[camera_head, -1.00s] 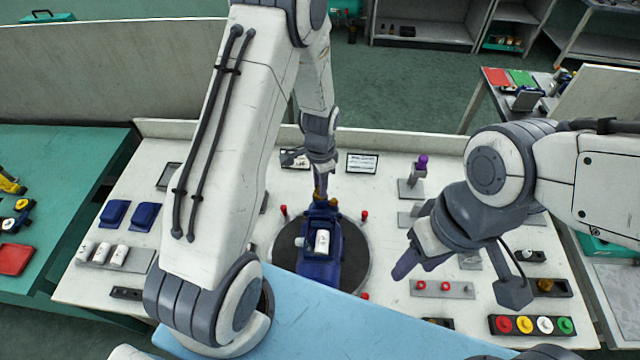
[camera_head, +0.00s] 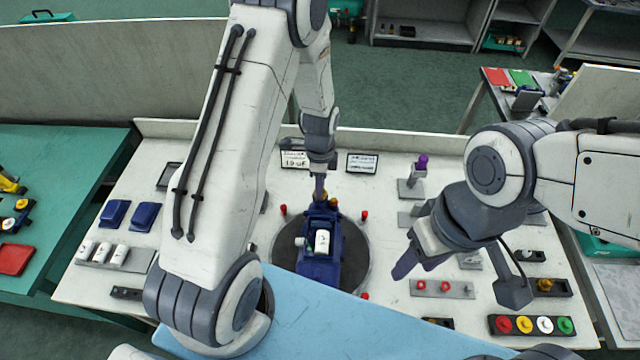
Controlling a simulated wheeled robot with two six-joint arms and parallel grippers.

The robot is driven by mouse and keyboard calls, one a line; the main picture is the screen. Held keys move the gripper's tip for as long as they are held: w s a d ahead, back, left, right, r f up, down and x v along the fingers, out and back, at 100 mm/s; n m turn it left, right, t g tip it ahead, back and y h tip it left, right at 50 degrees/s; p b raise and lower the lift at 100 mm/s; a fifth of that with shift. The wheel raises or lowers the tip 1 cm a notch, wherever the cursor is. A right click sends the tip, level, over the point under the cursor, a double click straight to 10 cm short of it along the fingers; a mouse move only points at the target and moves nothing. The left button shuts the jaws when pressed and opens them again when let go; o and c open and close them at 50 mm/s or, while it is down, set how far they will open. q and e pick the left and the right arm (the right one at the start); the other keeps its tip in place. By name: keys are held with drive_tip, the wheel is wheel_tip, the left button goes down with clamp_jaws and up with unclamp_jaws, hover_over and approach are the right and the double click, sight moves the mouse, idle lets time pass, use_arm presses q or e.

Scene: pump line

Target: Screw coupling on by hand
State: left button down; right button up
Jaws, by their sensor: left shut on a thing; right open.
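A blue pump (camera_head: 321,268) with a white cylinder (camera_head: 322,241) on it stands on a round dark turntable (camera_head: 357,262) in the middle of the bench. A small brass-coloured piece, which looks like the coupling (camera_head: 323,196), shows at the pump's far end. My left gripper (camera_head: 319,186) reaches down over that far end, and its fingers are shut on this piece. The exact contact is small and partly hidden. My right gripper (camera_head: 410,266) is open and empty, above the bench right of the turntable.
Red pegs (camera_head: 365,215) stand around the turntable. A purple-topped post (camera_head: 421,163) stands at the back right. A button box (camera_head: 532,325) lies at the front right, with a plate with red caps (camera_head: 443,289) behind it. White cylinders (camera_head: 102,252) and blue blocks (camera_head: 113,213) are at left.

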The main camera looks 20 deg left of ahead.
use_arm(q)
drive_tip(key=m, duration=0.3)
drive_tip(key=shift+m, duration=0.3)
drive_tip(key=c, duration=0.8)
unclamp_jaws()
drive_tip(key=shift+o, duration=0.2)
drive_tip(key=shift+n, duration=1.8)
drive_tip(key=n, duration=0.3)
